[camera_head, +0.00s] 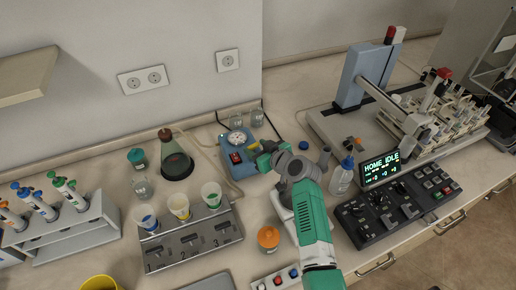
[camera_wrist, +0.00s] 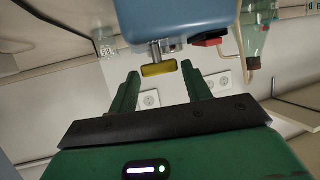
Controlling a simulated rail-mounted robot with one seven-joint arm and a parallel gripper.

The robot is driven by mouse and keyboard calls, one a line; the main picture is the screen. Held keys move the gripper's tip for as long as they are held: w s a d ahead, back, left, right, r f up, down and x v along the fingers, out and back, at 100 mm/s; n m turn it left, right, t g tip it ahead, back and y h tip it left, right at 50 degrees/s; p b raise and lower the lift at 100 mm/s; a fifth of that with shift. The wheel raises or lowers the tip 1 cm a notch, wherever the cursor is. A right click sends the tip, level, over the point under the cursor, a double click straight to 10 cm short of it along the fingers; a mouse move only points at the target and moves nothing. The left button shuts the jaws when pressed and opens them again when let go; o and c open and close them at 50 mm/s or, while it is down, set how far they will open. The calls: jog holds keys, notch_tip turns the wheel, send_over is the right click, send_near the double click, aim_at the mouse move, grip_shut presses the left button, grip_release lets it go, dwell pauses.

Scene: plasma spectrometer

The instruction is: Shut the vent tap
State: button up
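The vent tap shows in the wrist view as a yellow bar handle (camera_wrist: 159,69) on a short metal stem, set on the side of a blue pump box (camera_wrist: 176,22). In the head view the yellow handle (camera_head: 253,145) is small, at the right side of the blue pump (camera_head: 236,166). My gripper (camera_wrist: 160,72) is open, its green fingers pointing at the handle. The handle lies between the fingertips in the picture, with a gap on each side; I cannot tell whether it is at their depth. The gripper in the head view (camera_head: 261,149) is partly hidden by my wrist.
A red switch (camera_wrist: 209,39) sits on the pump near the tap. A dark-stoppered flask (camera_head: 176,160) stands left of the pump, with a hose. A wash bottle (camera_head: 341,176) and an orange-lidded jar (camera_head: 268,240) stand near my arm. A cup rack (camera_head: 190,246) is at front left.

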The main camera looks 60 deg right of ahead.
jog(key=c, duration=0.5)
jog(key=shift+w+a+r+m+g+h+p, duration=0.1)
jog(key=shift+a+r+m+g+h+p, duration=0.3)
jog(key=shift+p, duration=0.6)
jog(key=shift+c, duration=0.2)
jog(key=shift+w+d+m+h+p, duration=0.1)
jog(key=shift+m+h+p, duration=0.45)
jog(key=shift+p, duration=0.2)
jog(key=shift+f+m+g+h+p, duration=0.35)
jog(key=shift+m+g+h+p, duration=0.2)
jog(key=shift+h+p, duration=0.15)
jog(key=o, duration=1)
